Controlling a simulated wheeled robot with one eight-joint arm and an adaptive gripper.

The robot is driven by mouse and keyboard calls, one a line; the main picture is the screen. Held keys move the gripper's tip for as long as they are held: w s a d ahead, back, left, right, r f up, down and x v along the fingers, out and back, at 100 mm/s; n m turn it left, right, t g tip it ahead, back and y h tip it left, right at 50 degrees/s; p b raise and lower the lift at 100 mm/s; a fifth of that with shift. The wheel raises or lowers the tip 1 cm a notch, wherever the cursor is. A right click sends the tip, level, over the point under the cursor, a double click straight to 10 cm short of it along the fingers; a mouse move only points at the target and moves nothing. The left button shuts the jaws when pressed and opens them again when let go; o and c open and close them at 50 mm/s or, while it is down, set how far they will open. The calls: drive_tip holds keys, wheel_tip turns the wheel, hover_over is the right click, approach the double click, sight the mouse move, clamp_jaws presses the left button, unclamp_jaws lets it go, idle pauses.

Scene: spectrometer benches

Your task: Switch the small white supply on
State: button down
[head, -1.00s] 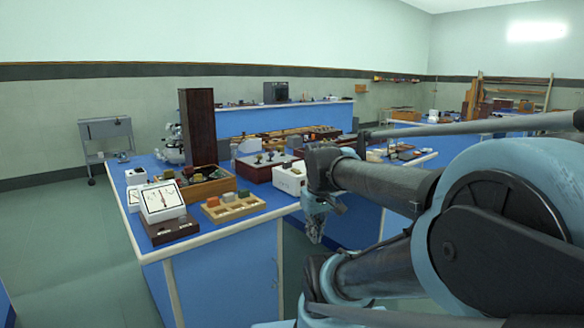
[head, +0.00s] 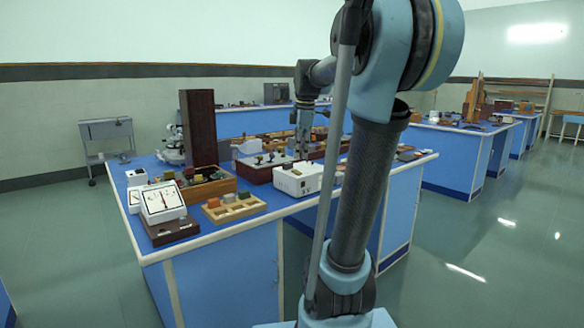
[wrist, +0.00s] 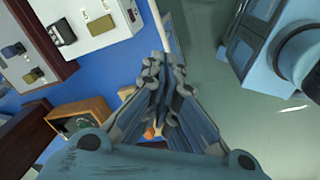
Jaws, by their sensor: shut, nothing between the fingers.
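The small white supply (head: 297,180) is a white box near the front edge of the blue bench, right of the wooden tray. In the wrist view, a white box that appears to be the supply (wrist: 118,38) is at the upper left, with a dark part and a beige part on its top. My gripper (head: 304,156) is shut and empty, pointing down just above and behind the supply in the head view. Its fingers (wrist: 165,62) are together in the wrist view, apart from the box.
A wooden compartment tray (head: 233,208) and a meter with a white dial (head: 162,203) stand left of the supply. A wooden-sided, white-topped box (head: 262,168) is close behind it. The floor to the right is clear.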

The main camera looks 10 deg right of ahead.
sight(292, 174)
drive_tip(key=w+r+n, duration=0.5)
drive_tip(key=w+n, duration=0.1)
drive_tip(key=w, duration=0.4)
drive_tip(key=shift+w+r+n, duration=0.25)
drive_tip(key=shift+w+n, duration=0.05)
drive_tip(key=shift+f, duration=0.15)
drive_tip(key=f, duration=0.4)
drive_tip(key=w+f, duration=0.1)
drive_tip(key=f, duration=0.4)
drive_tip(key=a+f, duration=0.1)
drive_tip(key=f, duration=0.3)
drive_tip(key=shift+w+f, duration=0.3)
drive_tip(key=shift+f, duration=0.1)
drive_tip(key=shift+w+f+g, duration=0.15)
drive_tip(key=shift+f+g, duration=0.05)
drive_tip(key=shift+g, duration=0.3)
